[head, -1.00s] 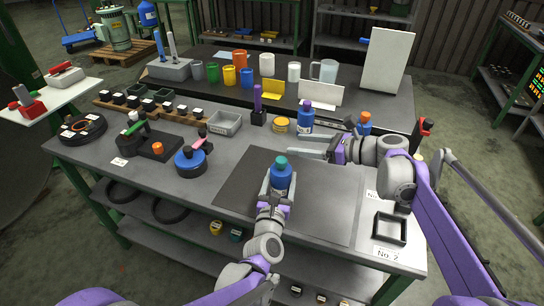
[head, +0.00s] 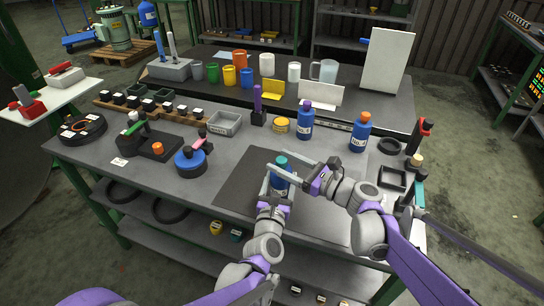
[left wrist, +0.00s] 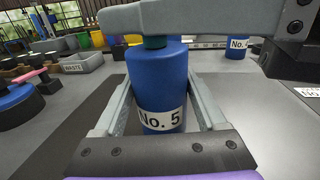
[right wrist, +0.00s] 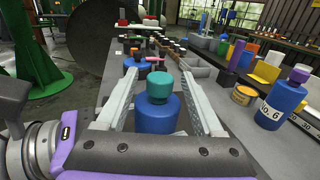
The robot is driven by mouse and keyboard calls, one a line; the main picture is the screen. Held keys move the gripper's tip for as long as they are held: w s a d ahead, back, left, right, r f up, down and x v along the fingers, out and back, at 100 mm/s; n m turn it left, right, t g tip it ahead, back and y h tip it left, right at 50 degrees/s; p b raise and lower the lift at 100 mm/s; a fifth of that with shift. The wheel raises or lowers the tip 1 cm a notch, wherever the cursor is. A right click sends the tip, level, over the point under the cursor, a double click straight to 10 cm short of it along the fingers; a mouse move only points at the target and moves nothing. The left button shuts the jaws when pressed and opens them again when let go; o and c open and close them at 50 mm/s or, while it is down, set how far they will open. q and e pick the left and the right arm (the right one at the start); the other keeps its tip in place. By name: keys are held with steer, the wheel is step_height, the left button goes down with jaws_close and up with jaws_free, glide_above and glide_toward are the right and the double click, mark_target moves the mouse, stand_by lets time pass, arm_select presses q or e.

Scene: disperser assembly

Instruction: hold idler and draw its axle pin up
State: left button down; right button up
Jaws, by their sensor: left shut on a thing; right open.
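A blue bottle-shaped part marked No. 5 (left wrist: 160,85) with a teal cap (right wrist: 159,86) stands upright on the dark mat (head: 235,185). I cannot tell whether this is the idler and its pin; nothing else plainly shows as an idler. My left gripper (head: 277,188) is shut on the blue body, one finger on each side. My right gripper (head: 275,161) is open at cap height, its fingers on either side of the teal cap with gaps in the right wrist view. One right finger hides part of the cap in the left wrist view.
Blue bottles with an orange cap (head: 360,133) and a purple cap (head: 305,121) stand behind. A yellow tin (head: 281,126) and a grey waste bin (head: 224,124) are further left. A blue round piece with a pink handle (head: 190,160) stands left of the mat. The mat's left part is clear.

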mark_target(277, 159)
steer(key=shift+x, duration=1.9)
jaws_close()
